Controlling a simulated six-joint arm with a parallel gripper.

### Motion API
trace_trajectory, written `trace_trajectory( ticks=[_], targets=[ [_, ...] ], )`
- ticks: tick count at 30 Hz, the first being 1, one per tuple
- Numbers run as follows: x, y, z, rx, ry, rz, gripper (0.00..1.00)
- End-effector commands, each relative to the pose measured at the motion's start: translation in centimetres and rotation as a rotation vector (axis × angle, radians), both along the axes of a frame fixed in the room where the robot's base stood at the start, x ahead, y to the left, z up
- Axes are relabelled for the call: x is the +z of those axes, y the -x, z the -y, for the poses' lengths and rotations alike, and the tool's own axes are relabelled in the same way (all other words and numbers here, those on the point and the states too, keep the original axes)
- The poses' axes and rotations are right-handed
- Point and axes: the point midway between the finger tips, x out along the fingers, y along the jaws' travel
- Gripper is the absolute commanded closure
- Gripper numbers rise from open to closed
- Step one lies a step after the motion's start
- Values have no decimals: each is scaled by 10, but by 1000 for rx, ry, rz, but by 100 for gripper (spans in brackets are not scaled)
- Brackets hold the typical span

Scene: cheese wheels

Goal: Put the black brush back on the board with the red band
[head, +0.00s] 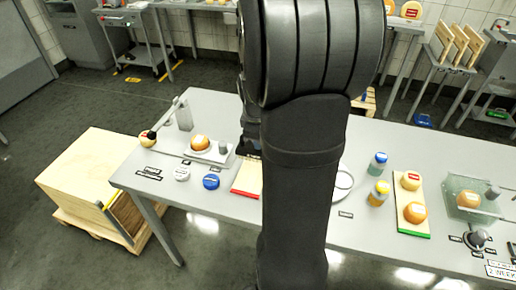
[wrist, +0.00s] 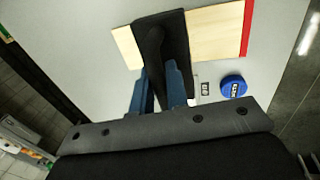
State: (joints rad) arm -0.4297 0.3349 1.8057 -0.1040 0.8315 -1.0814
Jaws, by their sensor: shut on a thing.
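The board with the red band (head: 248,177) lies on the table in the head view, mostly hidden behind my arm. In the wrist view the pale board (wrist: 215,32) shows with its red band (wrist: 247,28) at the right end. The black brush (wrist: 174,35) crosses over the board in the wrist view. My gripper (wrist: 160,75), with blue fingers, is shut on the brush's dark handle. I cannot tell whether the brush touches the board. The fingertips and brush are not clearly visible in the head view.
A blue disc (head: 211,182) and a white disc (head: 181,174) lie left of the board. A white tray with a cheese wheel (head: 200,144) stands behind them. On the right are a green-banded board (head: 413,232) with cheeses, and blue-lidded (head: 378,164) and yellow-lidded (head: 379,193) jars.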

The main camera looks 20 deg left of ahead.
Motion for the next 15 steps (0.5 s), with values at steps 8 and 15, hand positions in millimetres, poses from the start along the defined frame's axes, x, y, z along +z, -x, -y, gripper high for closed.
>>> trace_trajectory(
  ticks=[8,15],
  targets=[
    [-33,0,-3,-1,1,-2,100],
    [-42,-1,-3,-1,0,1,100]
  ],
)
